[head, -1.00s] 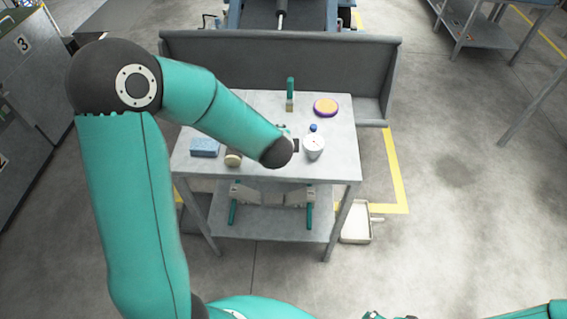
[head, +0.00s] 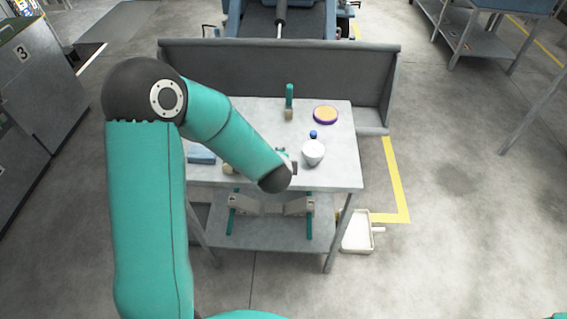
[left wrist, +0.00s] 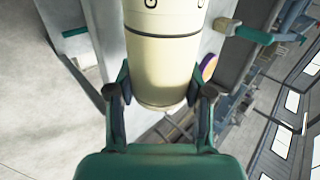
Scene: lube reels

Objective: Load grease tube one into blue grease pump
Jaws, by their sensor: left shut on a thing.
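In the left wrist view, my left gripper (left wrist: 158,88) is shut on a cream cylindrical tube (left wrist: 163,50) with a thin dark ring and small round dark marks. Its upper end runs out of the frame. In the head view the gripper is mostly hidden behind my left wrist, over the table's front part. A white rounded thing (head: 313,152) shows just right of it; I cannot tell whether this is the held tube. A small blue thing (head: 313,134) is just behind it. I cannot identify a blue grease pump for sure. My right gripper is not in view.
The grey table (head: 335,177) carries a blue block (head: 201,157) at left, a green-and-cream upright piece (head: 289,100) and a purple-rimmed orange disc (head: 325,115) at the back. A cream piece (head: 228,168) is partly hidden by my arm. A white tray (head: 357,232) lies on the floor.

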